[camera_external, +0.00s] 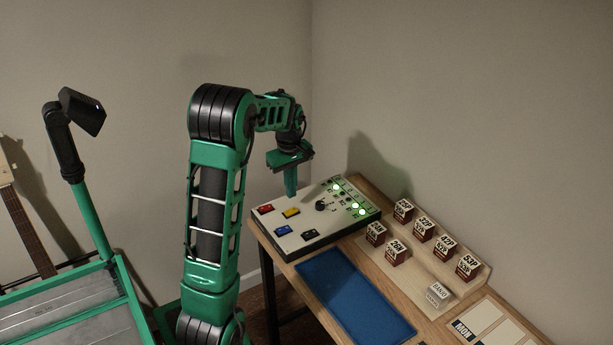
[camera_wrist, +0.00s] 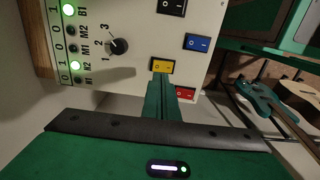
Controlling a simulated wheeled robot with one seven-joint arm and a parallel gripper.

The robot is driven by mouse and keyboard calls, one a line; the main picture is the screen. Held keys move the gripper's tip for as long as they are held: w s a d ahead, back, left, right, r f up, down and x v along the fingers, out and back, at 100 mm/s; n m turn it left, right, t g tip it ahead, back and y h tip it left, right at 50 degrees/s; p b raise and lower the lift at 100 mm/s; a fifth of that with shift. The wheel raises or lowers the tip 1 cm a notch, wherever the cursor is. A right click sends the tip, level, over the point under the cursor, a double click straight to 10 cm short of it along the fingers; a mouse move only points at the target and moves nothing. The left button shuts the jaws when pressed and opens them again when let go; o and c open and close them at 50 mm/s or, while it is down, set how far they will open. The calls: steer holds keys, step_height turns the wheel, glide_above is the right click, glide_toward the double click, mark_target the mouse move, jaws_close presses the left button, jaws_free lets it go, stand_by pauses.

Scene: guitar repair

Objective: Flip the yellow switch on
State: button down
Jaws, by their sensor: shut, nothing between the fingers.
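The yellow switch (camera_external: 291,213) is a small rocker on the cream top of the control box (camera_external: 340,222), between a red switch (camera_external: 265,210) and other switches. My gripper (camera_external: 291,194) is shut and empty, pointing down above the box, with its tips near the yellow switch. In the wrist view the closed fingertips (camera_wrist: 164,78) overlap the near edge of the yellow switch (camera_wrist: 161,65). I cannot tell whether they touch it. Which side of the rocker is pressed is too small to tell.
A red switch (camera_wrist: 186,94), a blue switch (camera_wrist: 197,43) and a black switch (camera_wrist: 172,5) surround it. A dial (camera_wrist: 118,46) and green lights (camera_wrist: 68,9) are on the same box. A blue tray (camera_external: 355,296) and a rack of labelled boxes (camera_external: 465,287) stand on the table.

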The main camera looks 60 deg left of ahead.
step_height(320, 180, up, 8)
steer(key=shift+s+r, duration=0.15)
steer(key=shift+s, duration=0.1)
steer(key=s+d+m, duration=0.2)
steer(key=d+m, duration=0.4)
steer(key=d, duration=0.9)
steer(key=s+d+m, duration=0.2)
steer(key=d+m, duration=0.4)
steer(key=d, duration=0.9)
steer(key=s+d+f+m, duration=0.2)
steer(key=s+d+m, duration=0.4)
steer(key=s, duration=0.3)
steer(key=s+d+f+m, duration=0.3)
steer(key=s+d+m, duration=0.3)
steer(key=s+d, duration=0.3)
steer(key=shift+s, duration=0.75)
steer(key=shift+w+f, duration=0.1)
steer(key=shift+f, duration=0.05)
